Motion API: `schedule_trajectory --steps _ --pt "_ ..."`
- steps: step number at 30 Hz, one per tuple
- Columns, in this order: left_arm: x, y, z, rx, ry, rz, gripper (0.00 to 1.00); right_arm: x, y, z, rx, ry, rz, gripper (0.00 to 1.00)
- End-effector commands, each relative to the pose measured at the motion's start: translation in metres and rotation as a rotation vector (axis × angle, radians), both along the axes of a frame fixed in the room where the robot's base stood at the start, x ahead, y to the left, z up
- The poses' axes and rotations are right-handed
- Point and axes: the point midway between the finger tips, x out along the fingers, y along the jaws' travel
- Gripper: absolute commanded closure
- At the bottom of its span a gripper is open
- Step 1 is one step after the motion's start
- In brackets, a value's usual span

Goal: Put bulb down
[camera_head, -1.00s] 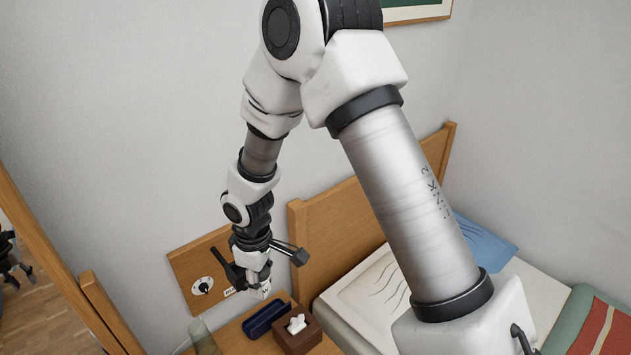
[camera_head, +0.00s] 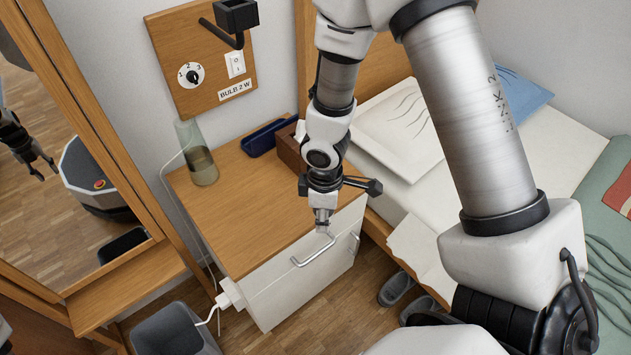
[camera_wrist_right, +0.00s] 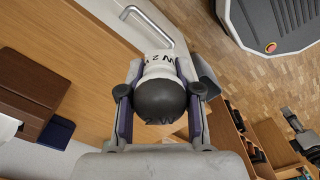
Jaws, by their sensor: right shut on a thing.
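My right gripper (camera_head: 322,208) is shut on the bulb, and in the wrist view (camera_wrist_right: 160,105) its two fingers press the bulb from both sides. The bulb (camera_wrist_right: 160,98) has a dark, rounded end facing the wrist camera and a white part marked "2 W" beyond it. In the head view the bulb (camera_head: 322,224) is small and partly hidden by the gripper. It is held in the air in front of the nightstand's front edge, over the drawer side in the picture. The nightstand (camera_head: 240,215) has a wooden top and white drawer fronts. My left gripper is not directly in view.
A glass vase (camera_head: 198,155), a blue tray (camera_head: 266,138) and a brown tissue box (camera_head: 290,150) stand along the nightstand's back. A wall panel (camera_head: 205,70) has a dial, a switch and a "BULB 2 W" label. The front left top is clear. A bin (camera_head: 170,330) stands below.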

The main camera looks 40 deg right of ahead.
Motion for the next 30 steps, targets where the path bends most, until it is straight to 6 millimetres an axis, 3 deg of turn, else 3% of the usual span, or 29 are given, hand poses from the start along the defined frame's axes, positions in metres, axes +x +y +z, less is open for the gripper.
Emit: schedule_trajectory --steps 6,15,19,26,30 --pt "0.0 0.0 0.025 0.0 -0.001 0.0 0.6 0.046 -0.022 0.002 0.001 -0.003 -0.007 1.0" --pt "0.0 0.0 0.02 0.0 0.0 0.0 0.6 0.127 -0.063 -0.014 0.0 -0.004 -0.005 1.0" --pt "0.0 0.0 0.019 0.0 0.0 0.0 0.6 0.14 -0.07 -0.015 0.0 -0.001 -0.003 1.0" --pt "0.0 0.0 0.013 0.0 0.0 0.0 0.6 0.141 -0.07 -0.047 -0.001 0.002 -0.001 1.0" --pt "0.0 0.0 0.014 0.0 0.0 0.0 0.6 0.142 -0.07 -0.049 0.0 -0.001 -0.001 1.0"
